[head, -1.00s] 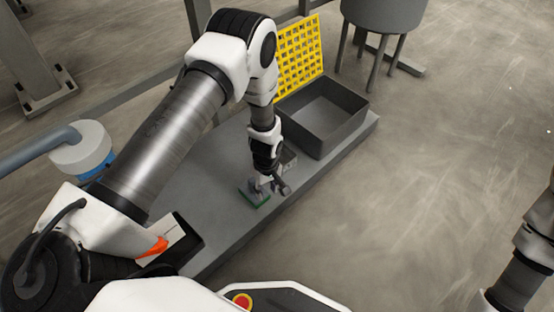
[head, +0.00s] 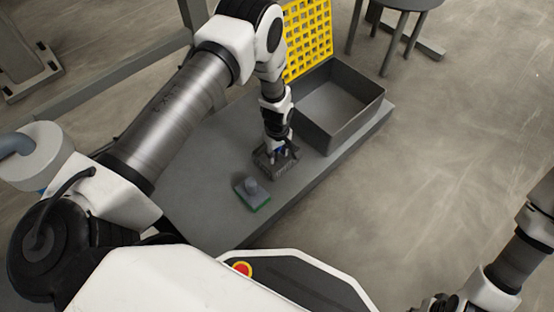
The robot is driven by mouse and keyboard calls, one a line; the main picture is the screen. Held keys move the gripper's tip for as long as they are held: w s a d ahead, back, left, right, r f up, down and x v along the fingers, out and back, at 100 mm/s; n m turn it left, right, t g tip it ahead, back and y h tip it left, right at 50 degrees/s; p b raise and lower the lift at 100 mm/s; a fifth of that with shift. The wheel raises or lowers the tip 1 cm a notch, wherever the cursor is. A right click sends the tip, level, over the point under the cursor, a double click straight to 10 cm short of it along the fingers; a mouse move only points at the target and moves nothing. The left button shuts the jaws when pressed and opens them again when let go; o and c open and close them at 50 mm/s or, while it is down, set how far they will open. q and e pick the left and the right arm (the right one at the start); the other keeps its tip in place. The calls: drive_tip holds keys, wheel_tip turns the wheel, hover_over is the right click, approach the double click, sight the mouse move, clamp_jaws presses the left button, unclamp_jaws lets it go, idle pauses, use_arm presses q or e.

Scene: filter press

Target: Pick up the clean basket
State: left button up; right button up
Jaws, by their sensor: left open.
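A small dark grey basket (head: 272,170) sits on the grey bench, between the large box and the green-edged block. I take it for the clean basket; its far part is hidden behind my left gripper. My left gripper (head: 284,154) points down right over it, with its fingers open. I cannot tell whether the fingers touch its wall. My right arm shows at the lower right, with dark parts of its end at the bottom edge, too cut off to read.
A large open grey box (head: 339,104) stands on the bench (head: 205,205), with a yellow grid panel (head: 308,38) behind it. A green-edged block with a grey knob (head: 252,194) lies nearer me. A round grey stool-like thing (head: 405,6) stands at the back. Floor at right is clear.

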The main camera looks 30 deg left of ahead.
use_arm(q)
drive_tip(key=shift+r, duration=0.15)
clamp_jaws()
